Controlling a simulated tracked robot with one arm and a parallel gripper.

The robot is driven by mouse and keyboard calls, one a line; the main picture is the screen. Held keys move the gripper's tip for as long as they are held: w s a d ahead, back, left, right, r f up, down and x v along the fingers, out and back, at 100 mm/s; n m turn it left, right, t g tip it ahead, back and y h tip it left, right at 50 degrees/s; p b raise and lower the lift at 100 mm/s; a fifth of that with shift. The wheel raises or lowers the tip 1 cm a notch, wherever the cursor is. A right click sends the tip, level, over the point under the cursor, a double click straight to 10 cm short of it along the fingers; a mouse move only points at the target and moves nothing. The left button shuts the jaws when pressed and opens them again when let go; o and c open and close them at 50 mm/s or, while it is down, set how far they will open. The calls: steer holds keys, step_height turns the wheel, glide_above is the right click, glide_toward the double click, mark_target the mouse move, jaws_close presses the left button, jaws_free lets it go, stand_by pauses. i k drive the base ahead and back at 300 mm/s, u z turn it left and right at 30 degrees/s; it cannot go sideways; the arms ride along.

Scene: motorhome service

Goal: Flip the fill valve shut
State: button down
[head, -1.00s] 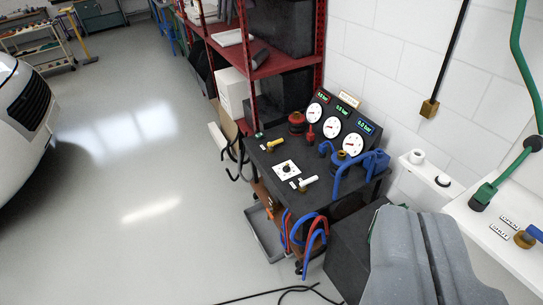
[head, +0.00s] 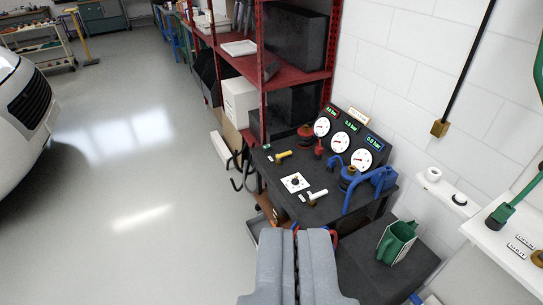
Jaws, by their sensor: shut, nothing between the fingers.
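At the right edge, a white ledge (head: 478,231) carries a brass fitting (head: 538,257), cut off by the frame, next to two small black-and-white labels (head: 520,246). This looks like the fill valve; its lever is out of view, so its position cannot be told. A green hose connector (head: 503,213) stands on the same ledge. My grey gripper (head: 298,236) is at the bottom centre, its fingers together and empty. It is well to the left of the ledge and in front of the black cart.
The black cart (head: 325,208) holds gauges (head: 342,146), a blue clamp-like tool (head: 375,180) and small valves. A red shelf rack (head: 262,66) stands behind. The floor at left is clear up to a white vehicle (head: 22,105).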

mark_target(278, 157)
steer(key=u, duration=0.05)
steer(key=i, duration=1)
steer(key=z, duration=0.05)
